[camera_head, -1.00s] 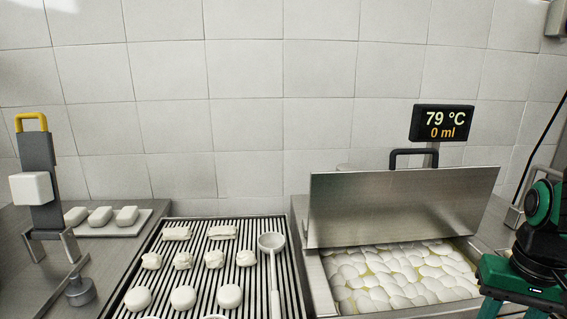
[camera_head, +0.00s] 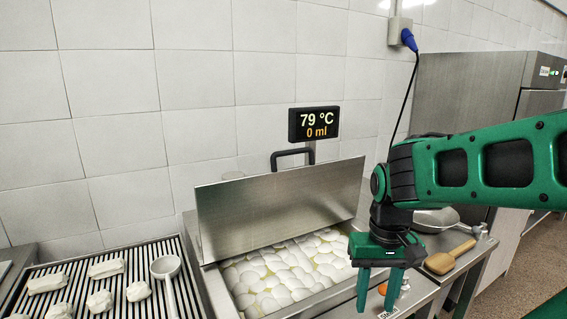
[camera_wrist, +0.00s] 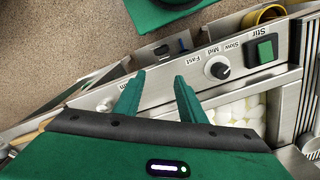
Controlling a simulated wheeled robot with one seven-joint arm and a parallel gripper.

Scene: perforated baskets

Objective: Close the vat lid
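The vat lid (camera_head: 280,205) is a flat steel plate with a black handle (camera_head: 292,157) on its top edge. It stands raised and tilted at the back of the vat. The vat (camera_head: 222,294) is open and full of white rounded pieces (camera_head: 275,275). My green gripper (camera_head: 377,290) hangs to the right of the vat, with its fingers apart and nothing between them. In the wrist view my gripper (camera_wrist: 157,95) points at the vat's front panel (camera_wrist: 205,75), and white pieces show beside it. The lid is not in the wrist view.
A display (camera_head: 314,123) reading 79 °C and 0 ml stands behind the lid. A ribbed rack (camera_head: 125,260) with white lumps and a ladle (camera_head: 168,275) lies left. A wooden paddle (camera_head: 449,258) and a metal pan (camera_head: 435,220) lie right. The front panel has a Stir button (camera_wrist: 264,50) and knob (camera_wrist: 219,70).

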